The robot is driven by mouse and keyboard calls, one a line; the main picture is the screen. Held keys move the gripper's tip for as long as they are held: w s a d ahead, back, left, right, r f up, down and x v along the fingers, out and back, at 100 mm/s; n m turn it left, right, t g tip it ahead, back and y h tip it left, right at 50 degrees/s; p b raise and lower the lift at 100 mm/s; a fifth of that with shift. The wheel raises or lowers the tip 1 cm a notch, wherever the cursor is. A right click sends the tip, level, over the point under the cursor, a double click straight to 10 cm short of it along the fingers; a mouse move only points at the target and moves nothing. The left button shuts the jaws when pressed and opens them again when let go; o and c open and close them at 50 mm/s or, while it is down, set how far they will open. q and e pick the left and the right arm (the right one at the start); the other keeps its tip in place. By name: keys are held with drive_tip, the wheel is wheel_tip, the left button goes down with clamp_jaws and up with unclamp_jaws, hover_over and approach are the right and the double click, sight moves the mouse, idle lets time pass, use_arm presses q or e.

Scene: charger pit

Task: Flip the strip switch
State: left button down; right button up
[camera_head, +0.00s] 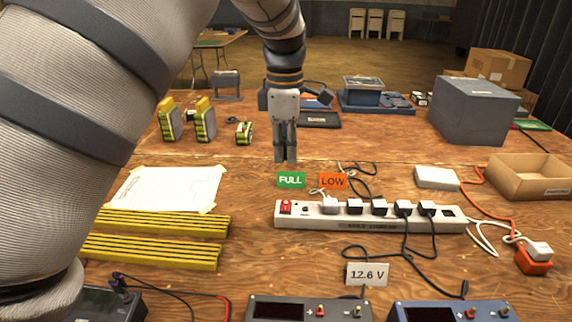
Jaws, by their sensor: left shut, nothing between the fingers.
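A long white power strip (370,225) lies on the wooden table right of centre, with several plugs and cords in it. Its red switch (286,207) is at the strip's left end. My left arm fills the left side and arches over the top. My right gripper is out of view.
Green FULL (291,180) and orange LOW (333,181) cards stand just behind the strip. Yellow-black bars (150,252) and white paper (165,188) lie at left. Powered boxes (290,309) line the front edge. A cardboard tray (530,178) and grey box (475,112) are at right.

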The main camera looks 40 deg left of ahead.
sight(286, 204)
use_arm(q)
drive_tip(key=shift+r, duration=0.1)
drive_tip(key=shift+t+y, duration=0.3)
drive_tip(key=f, duration=0.4)
drive_tip(key=w+a+f+b, duration=0.1)
drive_tip(key=f, duration=0.4)
drive_tip(key=w+f, duration=0.1)
drive_tip(key=f, duration=0.3)
drive_tip(key=shift+a+f, duration=0.2)
drive_tip(key=shift+f, duration=0.05)
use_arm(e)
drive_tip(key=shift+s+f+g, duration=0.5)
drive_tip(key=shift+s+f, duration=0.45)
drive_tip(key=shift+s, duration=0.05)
